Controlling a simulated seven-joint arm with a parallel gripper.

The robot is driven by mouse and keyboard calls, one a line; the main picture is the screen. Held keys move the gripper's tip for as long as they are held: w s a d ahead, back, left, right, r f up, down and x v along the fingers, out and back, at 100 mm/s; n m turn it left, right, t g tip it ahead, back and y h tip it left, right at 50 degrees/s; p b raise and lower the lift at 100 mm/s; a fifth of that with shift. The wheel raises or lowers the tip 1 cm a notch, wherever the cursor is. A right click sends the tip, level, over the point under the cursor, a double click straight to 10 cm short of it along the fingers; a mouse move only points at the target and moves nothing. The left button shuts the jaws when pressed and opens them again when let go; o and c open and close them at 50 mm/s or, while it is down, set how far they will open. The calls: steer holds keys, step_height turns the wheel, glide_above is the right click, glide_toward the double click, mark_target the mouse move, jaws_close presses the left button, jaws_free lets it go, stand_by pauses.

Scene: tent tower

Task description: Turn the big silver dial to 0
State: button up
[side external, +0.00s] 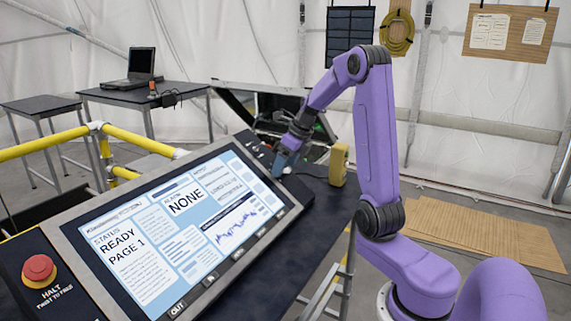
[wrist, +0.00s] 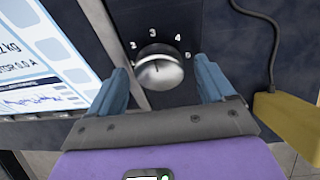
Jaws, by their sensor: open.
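The big silver dial (wrist: 158,68) sits on a dark panel in the upper middle of the wrist view. White numbers 2 to 5 show around its upper side, and a short dark mark on its face points up, roughly between 3 and 4. No 0 is visible; the dial's lower side is bare of readable marks. My gripper (wrist: 161,70) is open, with one blue finger to the left and one to the right of the dial, and a gap seems to show on each side. In the side view my gripper (side external: 284,157) is at the console's far end, where I cannot make out the dial.
A large screen (side external: 185,220) fills the console beside the dial. A red halt button (side external: 39,269) is at its near left. A yellow block (side external: 338,165) stands right of my gripper, with a dark cable (wrist: 268,40) near it in the wrist view.

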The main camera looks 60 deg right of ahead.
steer(key=c, duration=1.1)
steer(key=shift+o, duration=0.2)
steer(key=shift+n, duration=0.3)
